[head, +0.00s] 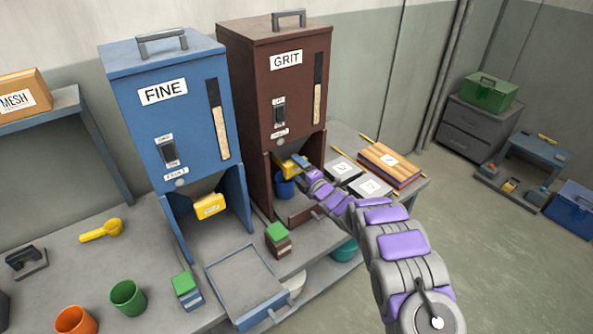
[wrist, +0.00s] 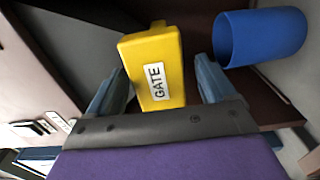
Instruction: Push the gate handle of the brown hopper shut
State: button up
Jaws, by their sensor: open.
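The brown hopper (head: 275,85), labelled GRIT, stands on the bench right of the blue one. Its yellow gate handle (head: 293,168) sits under the hopper body, partly hidden by my gripper. In the wrist view the handle (wrist: 155,65) carries the label GATE and lies between my two fingers. My gripper (wrist: 160,88) is open around it; I cannot tell whether either finger touches it. My gripper (head: 299,163) reaches into the brown hopper's lower opening from the right. A blue cup (head: 284,187) stands below the handle; the cup (wrist: 262,38) also shows at upper right in the wrist view.
The blue hopper (head: 170,110), labelled FINE, has its own yellow gate handle (head: 209,206). A small green-topped block (head: 277,238) stands in front of the brown hopper. Boxes (head: 370,186) and a wooden stack (head: 391,165) lie on the bench to the right, near my arm.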

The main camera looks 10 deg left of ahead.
jog(key=p+v, duration=0.2)
jog(key=v, duration=1.4)
jog(key=shift+s, duration=0.35)
jog(key=shift+d+f, duration=0.1)
jog(key=shift+d, duration=0.05)
